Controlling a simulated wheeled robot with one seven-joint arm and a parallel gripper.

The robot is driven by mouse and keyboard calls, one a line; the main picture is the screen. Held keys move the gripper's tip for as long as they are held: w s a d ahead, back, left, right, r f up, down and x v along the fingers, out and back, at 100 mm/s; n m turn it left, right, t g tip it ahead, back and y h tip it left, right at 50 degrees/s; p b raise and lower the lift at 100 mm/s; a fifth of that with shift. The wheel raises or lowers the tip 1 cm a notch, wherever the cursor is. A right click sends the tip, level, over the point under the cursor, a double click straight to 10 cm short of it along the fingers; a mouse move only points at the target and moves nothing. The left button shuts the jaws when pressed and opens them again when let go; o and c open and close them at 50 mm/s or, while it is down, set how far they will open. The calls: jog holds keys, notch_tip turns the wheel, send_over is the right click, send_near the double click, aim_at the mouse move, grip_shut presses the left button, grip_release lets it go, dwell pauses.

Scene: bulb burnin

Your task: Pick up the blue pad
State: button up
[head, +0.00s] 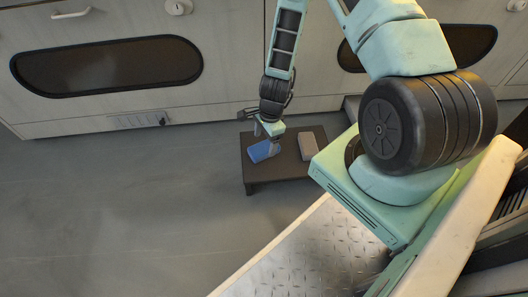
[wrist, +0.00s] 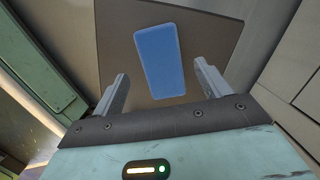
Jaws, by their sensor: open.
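The blue pad (head: 259,152) is a flat block on the left part of a low dark table (head: 262,186). In the wrist view the blue pad (wrist: 161,62) lies ahead of my gripper, with its near end between the two fingertips as seen from there. My gripper (head: 268,138) is over the table, right by the pad in the head view. In the wrist view my gripper (wrist: 163,77) has its fingers spread wide, with nothing held. I cannot tell how high the fingertips are above the pad.
A brownish-grey block (head: 308,146) sits on the right part of the table. Pale cabinets (head: 225,50) with dark oval windows stand behind it. The grey floor (head: 120,220) left of the table is clear. A metal tread plate (head: 310,255) is at the front.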

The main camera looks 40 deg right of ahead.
aim_at(264, 147)
jog(key=f+b, duration=0.1)
jog(key=f, duration=0.1)
jog(key=f+b, duration=0.2)
jog(key=shift+w+a+f, duration=0.1)
jog(key=shift+w+f, duration=0.1)
jog(key=c, duration=1.1)
jog(key=shift+r, duration=0.1)
notch_tip(264, 147, up, 10)
jog(key=p, duration=0.6)
